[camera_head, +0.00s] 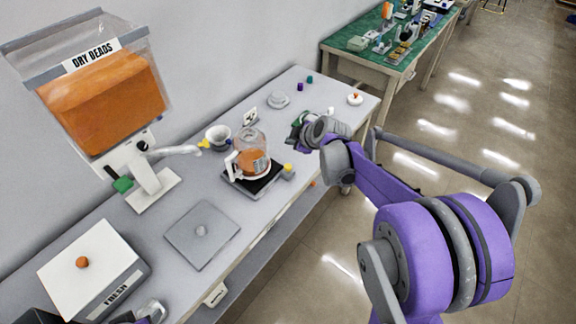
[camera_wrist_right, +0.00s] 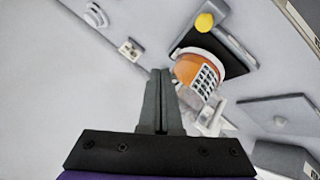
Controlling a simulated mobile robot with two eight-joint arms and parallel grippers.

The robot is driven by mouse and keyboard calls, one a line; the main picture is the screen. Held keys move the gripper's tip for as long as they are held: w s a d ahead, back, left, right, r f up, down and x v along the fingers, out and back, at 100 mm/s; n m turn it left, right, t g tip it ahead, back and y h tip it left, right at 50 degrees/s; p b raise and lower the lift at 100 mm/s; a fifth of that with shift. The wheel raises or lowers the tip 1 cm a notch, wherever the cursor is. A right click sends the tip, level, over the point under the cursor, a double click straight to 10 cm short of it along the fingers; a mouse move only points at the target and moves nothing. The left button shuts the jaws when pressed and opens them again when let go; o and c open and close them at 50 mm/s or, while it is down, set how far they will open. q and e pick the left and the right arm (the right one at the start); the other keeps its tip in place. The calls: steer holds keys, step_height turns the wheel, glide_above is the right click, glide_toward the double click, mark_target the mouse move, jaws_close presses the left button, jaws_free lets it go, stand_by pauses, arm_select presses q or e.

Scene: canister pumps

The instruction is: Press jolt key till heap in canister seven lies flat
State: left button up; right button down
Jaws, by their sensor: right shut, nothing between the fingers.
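A clear canister (camera_head: 250,137) with orange contents (camera_head: 247,160) stands on a black base (camera_head: 262,184). It also shows in the wrist view as orange contents (camera_wrist_right: 190,70) behind a gridded label. The heap's surface shape is too small to tell. A yellow round key (camera_head: 288,167) sits at the base's right corner; it also shows in the wrist view (camera_wrist_right: 204,22). My right gripper (camera_head: 299,132) is shut and empty, above the table beyond the key; its fingertips (camera_wrist_right: 161,74) are apart from both. A grey and purple part of my left gripper (camera_head: 152,312) shows at the bottom edge; its fingers cannot be made out.
A small card (camera_head: 250,115) stands behind the canister.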

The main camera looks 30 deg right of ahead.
arm_select(q)
steer(key=shift+f, duration=0.1)
arm_select(e)
steer(key=shift+f, duration=0.15)
steer(key=b, duration=0.5)
glide_above(287, 164)
steer(key=s, duration=0.2)
step_height(287, 164, down, 8)
steer(key=shift+d+r, duration=0.15)
arm_select(q)
step_height(287, 164, down, 7)
steer(key=s, duration=0.1)
steer(key=shift+s+b, duration=0.35)
steer(key=shift+b, duration=0.05)
arm_select(e)
steer(key=shift+f, duration=0.45)
arm_select(q)
steer(key=shift+f, duration=0.1)
arm_select(e)
steer(key=shift+f, duration=0.4)
